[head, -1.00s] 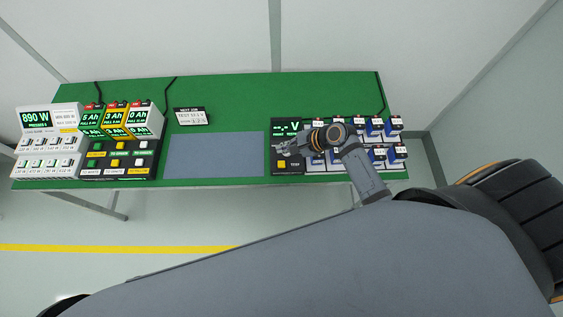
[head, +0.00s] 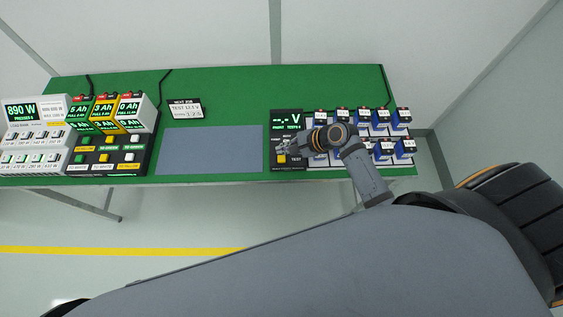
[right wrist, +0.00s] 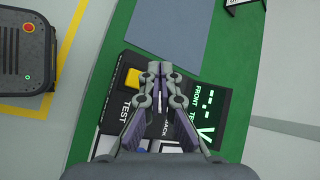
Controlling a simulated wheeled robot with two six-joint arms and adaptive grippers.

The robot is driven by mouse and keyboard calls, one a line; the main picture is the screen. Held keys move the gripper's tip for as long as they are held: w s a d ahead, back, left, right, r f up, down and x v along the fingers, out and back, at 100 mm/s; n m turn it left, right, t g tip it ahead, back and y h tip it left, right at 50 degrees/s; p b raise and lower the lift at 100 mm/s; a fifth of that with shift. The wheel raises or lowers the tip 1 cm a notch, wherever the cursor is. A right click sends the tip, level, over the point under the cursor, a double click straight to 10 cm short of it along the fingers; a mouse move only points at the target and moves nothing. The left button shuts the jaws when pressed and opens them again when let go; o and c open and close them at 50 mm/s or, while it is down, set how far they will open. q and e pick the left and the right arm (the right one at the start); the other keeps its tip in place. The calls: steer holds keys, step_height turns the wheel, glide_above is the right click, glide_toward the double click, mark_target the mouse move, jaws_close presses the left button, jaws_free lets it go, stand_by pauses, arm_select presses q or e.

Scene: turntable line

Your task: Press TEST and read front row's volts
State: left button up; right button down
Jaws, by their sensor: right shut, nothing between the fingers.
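The black tester panel (head: 299,165) stands at the right of the green bench. Its display (head: 287,122) reads dashes with a V, with a FRONT line below. The yellow TEST button (head: 281,159) is low on the panel. It also shows in the right wrist view (right wrist: 132,78), beside the fingertips. My right gripper (head: 282,147) is shut and empty above the panel, near the button; I cannot tell the gap in height. In the right wrist view its fingertips (right wrist: 160,68) lie between button and display (right wrist: 208,108). The front row of blue batteries (head: 403,148) is partly hidden by my right arm.
A back row of batteries (head: 402,117) stands behind the front row. A grey mat (head: 210,150) lies bare left of the tester. A NEXT JOB card (head: 186,108) stands behind it. A white 890 W unit (head: 22,113) and coloured Ah units (head: 104,108) stand at the left.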

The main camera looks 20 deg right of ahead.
mark_target(284, 159)
steer(key=shift+f+b, duration=0.35)
steer(key=shift+f, duration=1.25)
arm_select(q)
step_height(284, 159, down, 2)
steer(key=shift+f, duration=0.15)
arm_select(e)
steer(key=shift+f, duration=0.15)
steer(key=shift+f, duration=0.1)
steer(key=shift+f, duration=0.25)
steer(key=shift+f, duration=0.45)
stand_by(0.5)
arm_select(q)
steer(key=shift+r+p, duration=0.95)
steer(key=shift+r, duration=0.25)
arm_select(e)
steer(key=shift+r, duration=0.8)
